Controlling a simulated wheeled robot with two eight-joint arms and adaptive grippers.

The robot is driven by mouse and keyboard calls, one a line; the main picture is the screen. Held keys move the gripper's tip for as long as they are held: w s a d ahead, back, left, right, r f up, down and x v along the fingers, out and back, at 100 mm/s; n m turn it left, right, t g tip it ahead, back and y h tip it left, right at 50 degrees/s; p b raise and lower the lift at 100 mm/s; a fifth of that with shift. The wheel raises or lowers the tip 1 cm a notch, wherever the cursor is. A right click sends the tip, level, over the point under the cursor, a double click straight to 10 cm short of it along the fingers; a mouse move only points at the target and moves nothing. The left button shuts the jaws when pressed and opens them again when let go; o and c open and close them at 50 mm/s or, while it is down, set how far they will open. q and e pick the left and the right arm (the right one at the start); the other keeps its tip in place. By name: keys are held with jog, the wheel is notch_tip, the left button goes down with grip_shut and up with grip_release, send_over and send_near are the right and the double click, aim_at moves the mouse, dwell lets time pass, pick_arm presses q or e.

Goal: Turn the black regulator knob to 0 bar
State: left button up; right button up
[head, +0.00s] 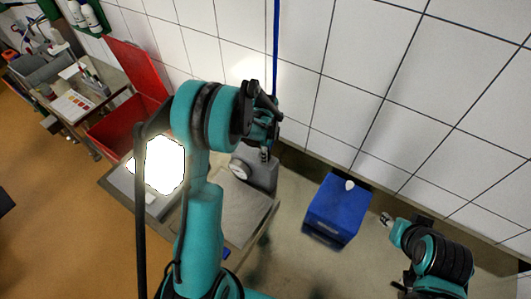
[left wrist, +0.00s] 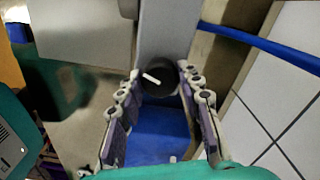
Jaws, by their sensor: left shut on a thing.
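The black regulator knob (left wrist: 165,90) shows in the left wrist view as a dark round with a white pointer mark slanting to the upper left. It sits at the end of a grey body (left wrist: 165,30). My left gripper (left wrist: 163,78) has a fingertip on each side of the knob and is shut on it. In the head view my left gripper (head: 265,150) is beside the grey unit (head: 262,172) with a round white gauge (head: 238,168); the knob is hidden there. The scale is not readable. My right gripper (head: 386,219) is small at the lower right, apart from the unit.
A blue box (head: 335,212) with a small white thing on top stands right of the unit. A tiled wall (head: 350,90) is close behind, with a blue hose (head: 276,45). Red crates (head: 112,130) stand at the left. The floor at far left is mostly free.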

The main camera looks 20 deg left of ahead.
pick_arm(q)
jog(key=n+b, duration=0.2)
jog(key=shift+f+n+b, duration=0.2)
jog(key=shift+n+b, duration=0.15)
jog(key=shift+n, duration=0.05)
jog(key=shift+r+n+b, duration=0.25)
jog(key=shift+n+b, duration=0.15)
jog(key=shift+n, duration=0.5)
jog(key=o, duration=1.2)
jog(key=shift+c, duration=0.2)
jog(key=shift+r, duration=0.1)
notch_tip(320, 180, up, 12)
